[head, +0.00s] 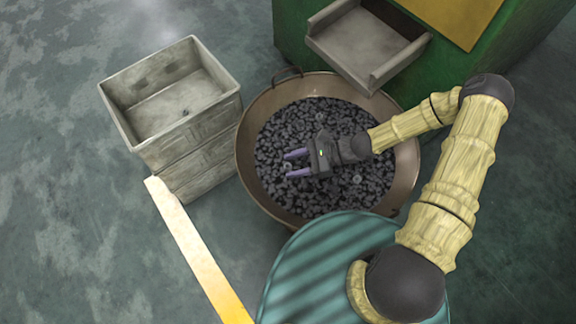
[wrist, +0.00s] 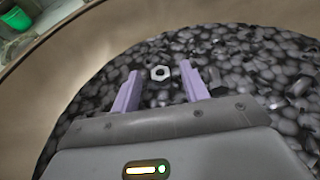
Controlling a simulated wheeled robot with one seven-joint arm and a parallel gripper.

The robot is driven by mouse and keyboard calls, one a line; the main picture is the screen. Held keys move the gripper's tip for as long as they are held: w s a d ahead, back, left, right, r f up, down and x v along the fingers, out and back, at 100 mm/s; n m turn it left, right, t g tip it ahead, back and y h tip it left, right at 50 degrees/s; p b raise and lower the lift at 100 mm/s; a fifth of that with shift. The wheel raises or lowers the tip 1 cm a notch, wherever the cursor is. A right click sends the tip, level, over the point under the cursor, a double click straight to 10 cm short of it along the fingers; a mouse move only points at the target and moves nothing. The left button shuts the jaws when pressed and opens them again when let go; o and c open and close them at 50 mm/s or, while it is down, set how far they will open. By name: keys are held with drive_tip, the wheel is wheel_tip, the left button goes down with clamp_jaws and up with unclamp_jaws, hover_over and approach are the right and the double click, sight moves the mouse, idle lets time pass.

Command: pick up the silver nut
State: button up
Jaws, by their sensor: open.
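A bright silver hex nut (wrist: 160,73) lies on top of the dark pile in the wrist view, just beyond and between my open fingertips. My gripper (head: 290,164) is open and empty above the pile in the head view, its two purple fingers pointing left. It also shows in the wrist view (wrist: 160,82). The pile of dark nuts (head: 300,118) fills a round brown pan (head: 247,165).
A grey crate (head: 190,155) stands left of the pan, with a small dark piece (head: 185,113) inside. A green machine (head: 300,30) with a grey chute (head: 350,65) stands behind. A yellow floor strip (head: 195,245) runs front left. The floor at far left is clear.

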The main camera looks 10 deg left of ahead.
clamp_jaws()
idle(0.3)
wheel_tip(320, 180, up, 10)
drive_tip(key=p, duration=0.3)
idle(0.6)
